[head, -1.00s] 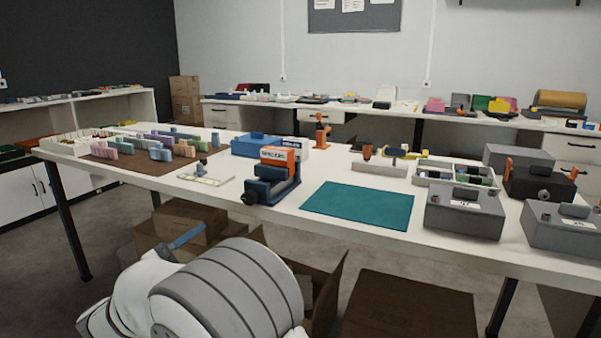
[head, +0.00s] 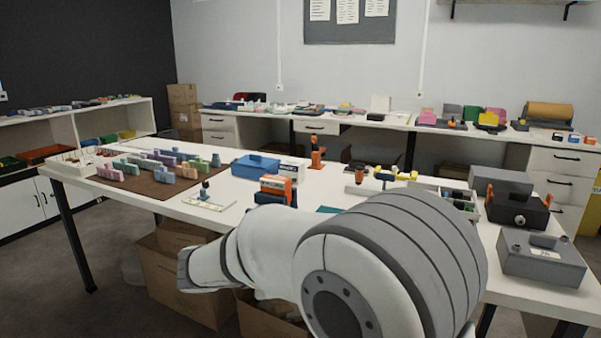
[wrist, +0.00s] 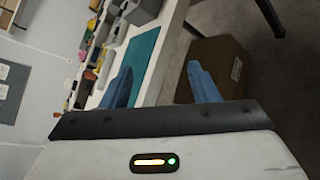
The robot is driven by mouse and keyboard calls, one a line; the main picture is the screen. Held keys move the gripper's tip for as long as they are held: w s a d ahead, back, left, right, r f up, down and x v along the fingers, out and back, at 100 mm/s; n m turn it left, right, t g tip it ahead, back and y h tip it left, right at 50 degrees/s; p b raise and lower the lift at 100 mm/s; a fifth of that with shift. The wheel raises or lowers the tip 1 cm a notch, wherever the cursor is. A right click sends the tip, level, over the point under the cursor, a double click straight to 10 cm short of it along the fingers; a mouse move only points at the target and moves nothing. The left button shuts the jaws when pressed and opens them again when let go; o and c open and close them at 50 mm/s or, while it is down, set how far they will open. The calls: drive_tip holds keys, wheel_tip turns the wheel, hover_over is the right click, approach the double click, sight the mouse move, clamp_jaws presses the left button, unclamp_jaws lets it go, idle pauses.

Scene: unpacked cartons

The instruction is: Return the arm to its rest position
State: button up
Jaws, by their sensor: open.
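My gripper (wrist: 163,88) shows in the wrist view with its two blue fingers spread apart and nothing between them. It is open and empty. Behind the fingers are the edge of the white worktable, a teal mat (wrist: 138,60) and the floor. In the head view my white and grey arm fills the lower middle and right, in front of the table. My gripper is not visible in the head view.
The white table (head: 212,216) holds an orange-and-white box in a blue holder (head: 276,190), a blue box (head: 256,166) and grey cases (head: 541,262). Open cartons (head: 185,285) stand under the table. A brown carton (wrist: 213,66) shows in the wrist view.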

drive_tip(key=s+d+r+m+g+y+p, duration=0.6)
drive_tip(key=s+d+r+m+y+p, duration=0.2)
drive_tip(key=s+d+r+p, duration=0.5)
drive_tip(key=s+d+r+m+t+y+p, duration=0.1)
drive_tip(key=s+r+m+y+p, duration=0.3)
drive_tip(key=p, duration=0.6)
drive_tip(key=shift+s+m+t+y, duration=0.3)
drive_tip(key=shift+s+m+y, duration=0.2)
drive_tip(key=shift+s+m, duration=0.4)
